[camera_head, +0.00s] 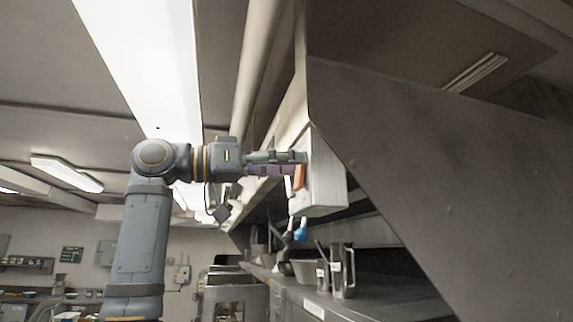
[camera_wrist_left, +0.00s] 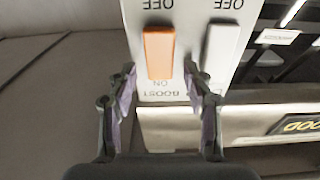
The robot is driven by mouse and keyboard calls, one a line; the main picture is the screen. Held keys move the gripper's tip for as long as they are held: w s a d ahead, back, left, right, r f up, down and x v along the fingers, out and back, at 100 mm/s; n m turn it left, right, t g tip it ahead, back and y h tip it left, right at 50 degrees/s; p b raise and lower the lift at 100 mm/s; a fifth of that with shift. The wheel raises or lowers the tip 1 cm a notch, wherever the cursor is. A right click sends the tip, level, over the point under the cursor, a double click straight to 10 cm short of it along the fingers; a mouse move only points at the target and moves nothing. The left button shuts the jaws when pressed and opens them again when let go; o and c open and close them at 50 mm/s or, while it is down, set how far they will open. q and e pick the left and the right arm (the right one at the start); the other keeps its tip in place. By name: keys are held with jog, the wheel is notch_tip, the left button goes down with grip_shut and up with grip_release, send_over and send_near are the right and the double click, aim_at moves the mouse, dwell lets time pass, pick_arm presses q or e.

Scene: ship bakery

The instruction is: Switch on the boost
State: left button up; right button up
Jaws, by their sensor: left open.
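A white switch box (camera_head: 326,180) is fixed under the hood's edge in the head view. Its panel (camera_wrist_left: 148,90) also shows upside down in the left wrist view. An orange switch (camera_wrist_left: 159,55) sits there between the words OFF and ON, with BOOST printed by its ON end. In the head view the orange switch (camera_head: 299,177) is partly hidden by my left gripper (camera_head: 300,163). That gripper is open, its fingers (camera_wrist_left: 161,80) on either side of the switch's lower end in the wrist picture. I cannot tell contact or which way the switch is set. My right gripper is out of view.
A pale grey switch (camera_wrist_left: 220,50) with its own OFF label sits beside the orange one. The sloped metal hood (camera_head: 430,170) fills the right side. Below, metal jugs (camera_head: 342,270) and a bowl (camera_head: 302,268) stand on a counter. Utensils, one blue-ended (camera_head: 300,234), are below the box.

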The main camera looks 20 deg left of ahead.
pick_arm(q)
jog(key=v, duration=1.2)
jog(key=shift+d+r, duration=0.1)
